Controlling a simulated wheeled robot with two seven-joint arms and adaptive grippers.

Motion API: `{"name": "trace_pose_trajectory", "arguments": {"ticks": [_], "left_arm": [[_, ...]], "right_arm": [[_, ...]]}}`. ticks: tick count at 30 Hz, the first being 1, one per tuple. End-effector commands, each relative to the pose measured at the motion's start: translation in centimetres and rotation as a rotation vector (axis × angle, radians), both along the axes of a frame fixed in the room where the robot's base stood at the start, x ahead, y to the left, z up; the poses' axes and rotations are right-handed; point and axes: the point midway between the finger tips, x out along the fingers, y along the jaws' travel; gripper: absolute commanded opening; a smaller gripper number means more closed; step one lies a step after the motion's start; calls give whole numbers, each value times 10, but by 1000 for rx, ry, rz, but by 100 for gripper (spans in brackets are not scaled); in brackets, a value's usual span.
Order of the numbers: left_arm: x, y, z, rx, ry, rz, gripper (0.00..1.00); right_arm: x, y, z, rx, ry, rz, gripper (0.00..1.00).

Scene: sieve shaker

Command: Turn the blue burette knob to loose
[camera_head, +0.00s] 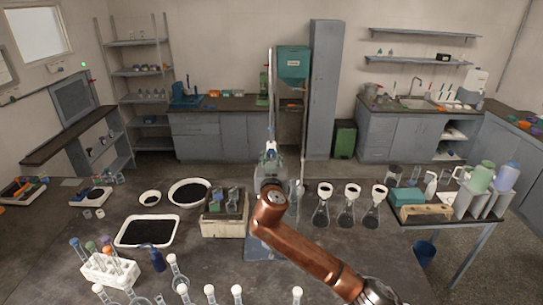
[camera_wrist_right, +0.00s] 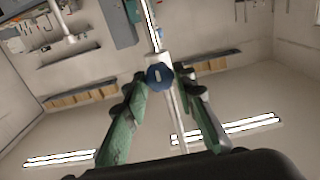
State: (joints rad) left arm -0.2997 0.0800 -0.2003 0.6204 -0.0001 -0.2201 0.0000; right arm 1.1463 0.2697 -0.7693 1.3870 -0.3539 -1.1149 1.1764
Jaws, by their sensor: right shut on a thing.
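The burette (camera_head: 270,95) stands upright as a thin clear tube above the middle of the bench. It also shows in the wrist view (camera_wrist_right: 152,30), tilted by the camera angle. The blue knob (camera_wrist_right: 160,77) sits on the burette's side, between the fingertips of my right gripper (camera_wrist_right: 162,84). The right gripper is shut on the knob, with one greenish finger on each side. In the head view, my copper-coloured right arm hides most of that gripper and the burette's lower part. My left gripper is in neither view.
Several flasks with white filter tops (camera_head: 347,215) stand close to the right of my arm. A box of bottles (camera_head: 222,229), white trays of black grains (camera_head: 149,247) and a tube rack (camera_head: 108,270) stand to the left. Round-bottom glassware lines the front edge.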

Motion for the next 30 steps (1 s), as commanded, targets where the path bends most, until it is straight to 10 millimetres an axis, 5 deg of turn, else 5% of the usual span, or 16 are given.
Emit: {"name": "trace_pose_trajectory", "arguments": {"ticks": [5, 16, 30], "left_arm": [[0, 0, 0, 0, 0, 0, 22], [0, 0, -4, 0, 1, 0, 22], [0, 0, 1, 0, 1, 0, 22]], "right_arm": [[0, 0, 0, 0, 0, 0, 1], [0, 0, -1, -65, 1, 0, 0], [0, 2, 0, -449, 2, 0, 0]]}}
